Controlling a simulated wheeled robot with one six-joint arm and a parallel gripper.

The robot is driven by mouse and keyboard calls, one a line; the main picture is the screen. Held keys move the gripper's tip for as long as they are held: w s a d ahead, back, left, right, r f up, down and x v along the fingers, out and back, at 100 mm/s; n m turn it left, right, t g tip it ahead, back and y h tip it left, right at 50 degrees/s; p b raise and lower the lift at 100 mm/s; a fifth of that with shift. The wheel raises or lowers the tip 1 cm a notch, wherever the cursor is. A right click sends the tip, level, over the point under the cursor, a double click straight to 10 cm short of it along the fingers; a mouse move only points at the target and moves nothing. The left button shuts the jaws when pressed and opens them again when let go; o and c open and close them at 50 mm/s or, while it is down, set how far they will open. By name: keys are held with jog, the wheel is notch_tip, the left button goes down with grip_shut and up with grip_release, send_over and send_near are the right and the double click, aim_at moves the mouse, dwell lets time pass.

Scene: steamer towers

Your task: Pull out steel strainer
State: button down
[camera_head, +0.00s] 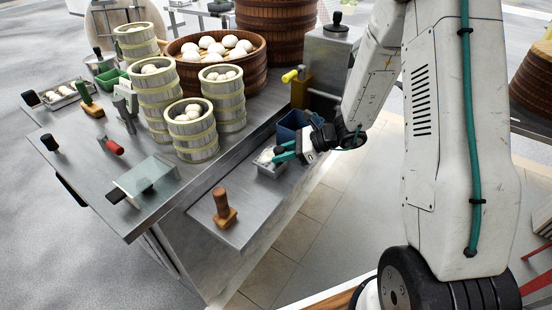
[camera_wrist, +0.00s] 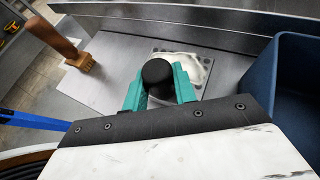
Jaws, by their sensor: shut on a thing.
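A small square steel strainer (camera_head: 266,163), with something white in it, sits on the lower steel shelf of the cart. It also shows in the wrist view (camera_wrist: 208,63), partly hidden behind my gripper. My gripper (camera_head: 285,153), with teal fingers, is at its right edge in the head view. In the wrist view the fingers (camera_wrist: 158,92) are shut on a round black handle end (camera_wrist: 158,72), which points at the camera. The handle appears to belong to the strainer; their join is hidden.
A dark blue bin (camera_head: 292,124) stands close behind the gripper and at the right in the wrist view. A wooden-handled brush (camera_head: 224,207) stands on the same shelf.

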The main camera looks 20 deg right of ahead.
jog(key=shift+r, duration=1.05)
dwell(0.4)
jog(key=shift+r, duration=3.15)
